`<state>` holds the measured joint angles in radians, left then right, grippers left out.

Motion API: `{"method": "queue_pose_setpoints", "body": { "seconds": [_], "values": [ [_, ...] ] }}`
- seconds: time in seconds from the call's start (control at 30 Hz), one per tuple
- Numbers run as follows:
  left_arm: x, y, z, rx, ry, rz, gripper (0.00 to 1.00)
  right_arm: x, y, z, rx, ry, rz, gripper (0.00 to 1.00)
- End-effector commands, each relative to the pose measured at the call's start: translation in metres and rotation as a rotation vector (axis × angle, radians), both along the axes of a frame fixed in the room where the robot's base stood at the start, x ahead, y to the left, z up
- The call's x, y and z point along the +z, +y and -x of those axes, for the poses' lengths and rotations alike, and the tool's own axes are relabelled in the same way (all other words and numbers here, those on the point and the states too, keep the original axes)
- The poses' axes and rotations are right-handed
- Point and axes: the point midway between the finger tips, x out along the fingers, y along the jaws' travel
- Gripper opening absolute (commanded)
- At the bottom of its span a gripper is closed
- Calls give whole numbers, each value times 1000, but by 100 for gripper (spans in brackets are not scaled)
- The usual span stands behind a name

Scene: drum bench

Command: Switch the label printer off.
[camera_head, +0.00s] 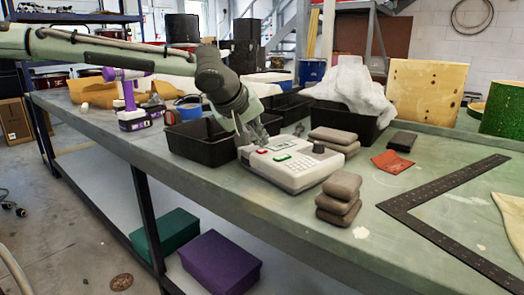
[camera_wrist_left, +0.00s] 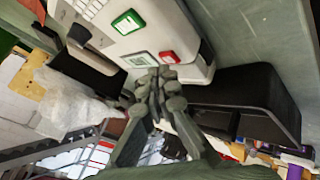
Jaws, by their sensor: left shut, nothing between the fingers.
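The wrist view shows the printer (camera_wrist_left: 192,35), with the red button (camera_wrist_left: 170,57) and green button (camera_wrist_left: 128,22) both visible. My left gripper (camera_head: 254,139) is shut and empty at the printer's left end, its fingertips (camera_wrist_left: 158,84) close to the red button. I cannot tell whether they touch it. My right gripper is not in view.
Black bins (camera_head: 202,142) stand left of and behind the printer. Stacked brown pads (camera_head: 340,198) lie to its right, with a red cloth (camera_head: 392,163) and a black metal square (camera_head: 447,190) beyond. A purple drill (camera_head: 129,97) stands on the bench at left.

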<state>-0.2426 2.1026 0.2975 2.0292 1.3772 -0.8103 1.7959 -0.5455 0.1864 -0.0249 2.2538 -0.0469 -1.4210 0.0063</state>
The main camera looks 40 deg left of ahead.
Motion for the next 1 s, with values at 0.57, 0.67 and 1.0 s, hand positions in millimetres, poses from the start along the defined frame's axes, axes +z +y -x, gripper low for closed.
{"method": "queue_pose_setpoints", "body": {
  "seconds": [0.57,0.67,1.0],
  "values": [
    [-6,0,0,0,0,0,0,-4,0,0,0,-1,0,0],
    [-7,0,0,0,0,0,0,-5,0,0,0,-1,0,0],
    [-7,0,0,0,0,0,0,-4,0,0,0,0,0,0]
  ]
}}
